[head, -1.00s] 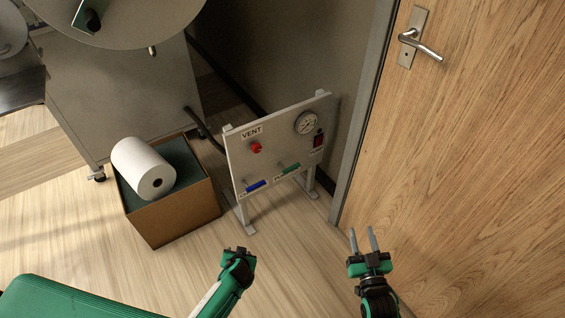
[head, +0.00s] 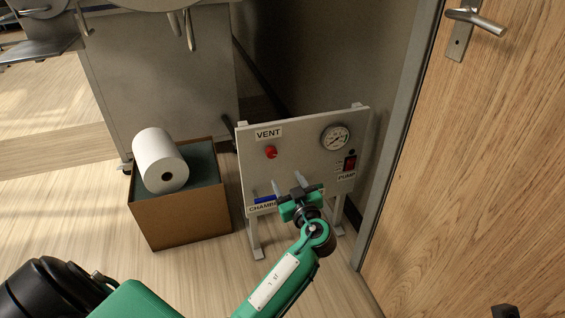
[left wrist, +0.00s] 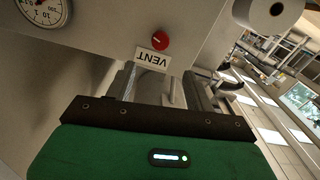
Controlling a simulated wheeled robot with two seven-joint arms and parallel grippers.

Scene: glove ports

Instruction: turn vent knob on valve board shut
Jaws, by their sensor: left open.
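The valve board (head: 305,135) is a pale upright panel on legs. Its red vent knob (head: 271,153) sits below the VENT label (head: 268,133). My left gripper (head: 288,183) is in front of the board, below and right of the knob in the head view, its two fingers open and empty. In the left wrist view the knob (left wrist: 160,40) lies beyond the open fingers, between them sideways, with the VENT label (left wrist: 153,60) upside down. The knob is not gripped. Its exact turn is too small to tell. A dark piece (head: 505,312) at the bottom right edge may be my right gripper.
The board also bears a gauge (head: 335,137), a red PUMP switch (head: 350,162) and a blue CHAMBER handle (head: 264,200). My left gripper hides the green handle's place. A box (head: 185,220) with a white roll (head: 160,160) stands left; a wooden door (head: 480,170) stands right.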

